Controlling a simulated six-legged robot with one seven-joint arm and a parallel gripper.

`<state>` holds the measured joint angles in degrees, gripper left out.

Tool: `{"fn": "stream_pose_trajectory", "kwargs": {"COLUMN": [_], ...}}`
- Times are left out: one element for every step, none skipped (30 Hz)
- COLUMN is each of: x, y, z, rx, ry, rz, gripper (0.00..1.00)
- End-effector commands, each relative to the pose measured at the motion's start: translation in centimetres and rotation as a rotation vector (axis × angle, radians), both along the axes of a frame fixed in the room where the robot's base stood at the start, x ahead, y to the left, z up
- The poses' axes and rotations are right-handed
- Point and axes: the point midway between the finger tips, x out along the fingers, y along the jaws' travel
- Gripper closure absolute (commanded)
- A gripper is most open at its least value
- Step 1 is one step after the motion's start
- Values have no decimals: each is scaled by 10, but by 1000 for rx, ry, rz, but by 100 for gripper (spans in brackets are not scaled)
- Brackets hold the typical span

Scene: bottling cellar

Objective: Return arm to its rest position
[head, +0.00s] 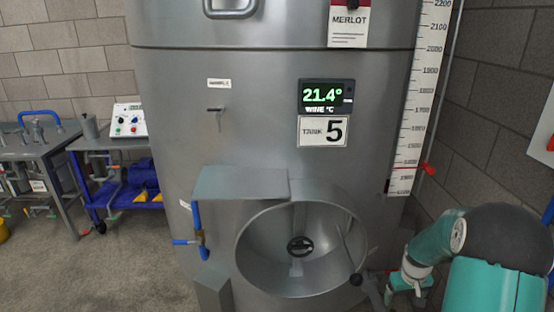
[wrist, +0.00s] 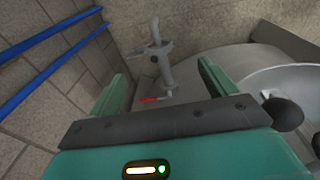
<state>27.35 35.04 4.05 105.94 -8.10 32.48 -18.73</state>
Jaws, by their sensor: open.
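My arm (head: 490,250), in teal and black, shows at the lower right of the head view, in front of the brick wall and beside the tank. In the wrist view my gripper (wrist: 163,84) has its two green fingers wide apart, with nothing held between them. Beyond the fingers a grey valve fitting (wrist: 158,58) with a red lever (wrist: 150,99) shows, apart from the fingers as far as I can tell. The end of the arm is only partly seen in the head view.
The steel tank (head: 160,130) fills the middle, with an open round hatch (head: 300,250) low on its front. A black knob (wrist: 283,113) is near the right finger. Blue pipes (wrist: 45,38) run along the wall. A blue cart (head: 125,190) and open floor are at left.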

Motion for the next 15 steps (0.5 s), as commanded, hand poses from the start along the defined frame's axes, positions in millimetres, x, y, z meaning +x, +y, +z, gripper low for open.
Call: {"fn": "stream_pose_trajectory", "kwargs": {"x": [0, -2, -4, -6, -9, -13, -17, -21, -26, -31, -35, -42, -48, -53, -61], "y": [12, 19, 28, 35, 42, 51, 58, 65, 74, 80, 87, 96, 103, 110, 118], "z": [27, 39, 56, 68, 80, 96, 107, 118, 132, 142, 153, 165, 175, 184, 195], "rx": [-10, -14, -19, -22, -24, -28, -29, -31, -33, -35, -35, -36, -36, -35, -33], "ry": [-20, -29, -40, -49, -57, -70, -81, -89, -102, -112, -122, -134, -145, -155, -168], "rz": [6, 5, 4, 6, 4, 3, 3, 2, 1, 1, 1, -1, -1, -1, -3], "gripper": [16, 16, 16, 16, 16, 16, 16, 16, 16, 16, 16, 16, 16, 16, 16]}}
